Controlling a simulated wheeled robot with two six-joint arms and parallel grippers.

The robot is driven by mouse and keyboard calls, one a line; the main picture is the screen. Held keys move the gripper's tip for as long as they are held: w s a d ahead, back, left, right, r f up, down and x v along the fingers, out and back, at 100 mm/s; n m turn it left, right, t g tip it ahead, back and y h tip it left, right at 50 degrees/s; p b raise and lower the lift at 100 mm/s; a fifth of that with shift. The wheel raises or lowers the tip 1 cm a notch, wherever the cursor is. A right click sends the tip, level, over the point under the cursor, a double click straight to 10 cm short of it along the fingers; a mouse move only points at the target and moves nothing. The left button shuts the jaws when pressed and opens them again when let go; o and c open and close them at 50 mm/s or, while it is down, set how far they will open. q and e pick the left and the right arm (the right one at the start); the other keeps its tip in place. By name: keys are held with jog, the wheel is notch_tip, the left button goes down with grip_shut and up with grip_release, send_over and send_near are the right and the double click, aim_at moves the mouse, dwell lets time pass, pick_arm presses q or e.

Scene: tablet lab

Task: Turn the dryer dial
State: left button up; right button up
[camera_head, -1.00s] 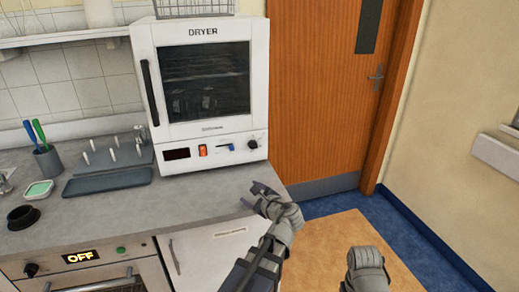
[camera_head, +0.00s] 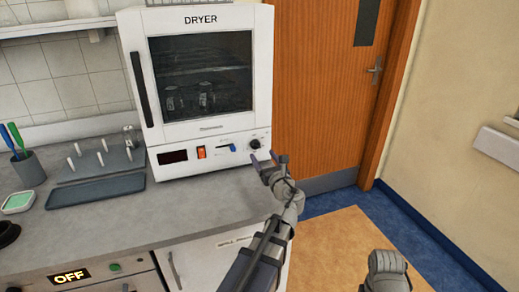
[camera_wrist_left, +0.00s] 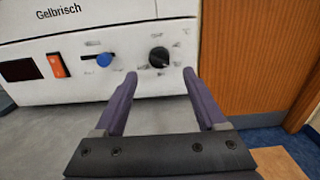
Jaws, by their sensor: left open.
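The white dryer (camera_head: 262,75) stands on the counter with its door closed. Its black dial (camera_head: 255,144) is at the right end of the front panel; in the left wrist view the dial (camera_wrist_left: 159,56) shows ahead, between the lines of my two fingers. My left gripper (camera_head: 264,158) is open and empty, just in front of and below the dial, and apart from it. In the left wrist view my left gripper (camera_wrist_left: 160,75) has its fingers spread wide. My right arm's end (camera_head: 387,272) shows low at the right; its fingers cannot be made out.
Left of the dial are a blue slider (camera_wrist_left: 104,59) and an orange switch (camera_wrist_left: 58,65). A dark tray (camera_head: 95,191) and a peg rack (camera_head: 100,160) lie on the counter (camera_head: 190,215) to the left. A wooden door (camera_head: 320,90) is at the right.

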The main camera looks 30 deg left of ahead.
aim_at(257, 148)
pick_arm(q)
jog(key=x, duration=0.6)
jog(key=shift+a, duration=0.15)
jog(key=shift+c, duration=0.3)
grip_shut()
